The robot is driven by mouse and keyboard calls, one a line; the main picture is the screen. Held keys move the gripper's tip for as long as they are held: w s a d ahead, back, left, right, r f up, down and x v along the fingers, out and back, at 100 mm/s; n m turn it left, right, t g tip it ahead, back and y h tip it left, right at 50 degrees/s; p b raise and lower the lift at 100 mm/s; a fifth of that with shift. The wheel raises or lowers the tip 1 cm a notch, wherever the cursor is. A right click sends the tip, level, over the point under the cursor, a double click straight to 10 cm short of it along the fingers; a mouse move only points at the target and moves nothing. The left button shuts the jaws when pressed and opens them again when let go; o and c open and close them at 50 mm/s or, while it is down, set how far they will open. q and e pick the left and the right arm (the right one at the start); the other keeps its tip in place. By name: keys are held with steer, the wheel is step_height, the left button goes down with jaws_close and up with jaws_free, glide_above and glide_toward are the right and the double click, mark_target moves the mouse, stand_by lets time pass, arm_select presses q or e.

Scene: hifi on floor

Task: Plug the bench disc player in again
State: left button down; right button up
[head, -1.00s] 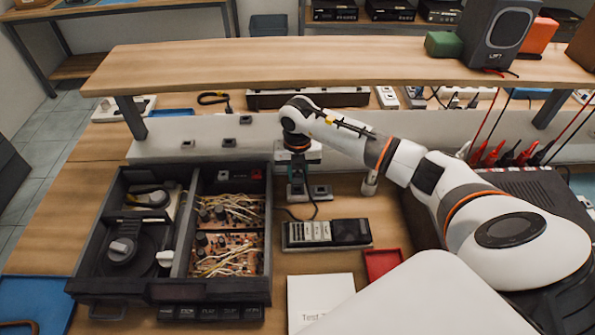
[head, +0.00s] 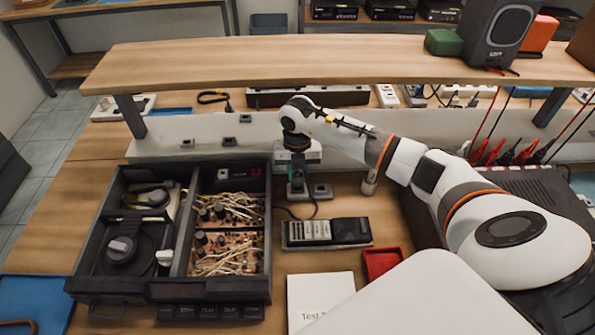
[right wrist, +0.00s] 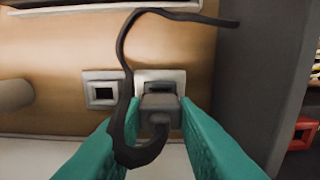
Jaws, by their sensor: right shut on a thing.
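The disc player (head: 182,290) stands open on the left of the bench, its disc mechanism and wired circuit boards showing. My right gripper (head: 296,180) points down at the sockets behind it. In the right wrist view its teal fingers (right wrist: 159,125) are shut on a dark plug (right wrist: 160,107) with a black cord (right wrist: 124,90). The plug is against the pale-framed socket (right wrist: 174,76); how deep it sits is hidden. An empty socket (right wrist: 102,90) is beside it; this shows in the head view (head: 320,191) too. My left gripper is out of view.
A remote control (head: 325,232) lies in front of the sockets, with a red tray (head: 382,263) and a white card (head: 318,297) nearer. A wooden shelf (head: 330,62) spans above the bench. The player's dark side (right wrist: 245,80) is close beside the plug.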

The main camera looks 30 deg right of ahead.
steer(key=shift+f+b, duration=0.6)
steer(key=shift+f, duration=0.2)
stand_by(2.2)
steer(key=o, duration=1)
step_height(320, 180, up, 17)
steer(key=shift+r+p, duration=0.1)
steer(key=shift+p, duration=0.75)
stand_by(0.5)
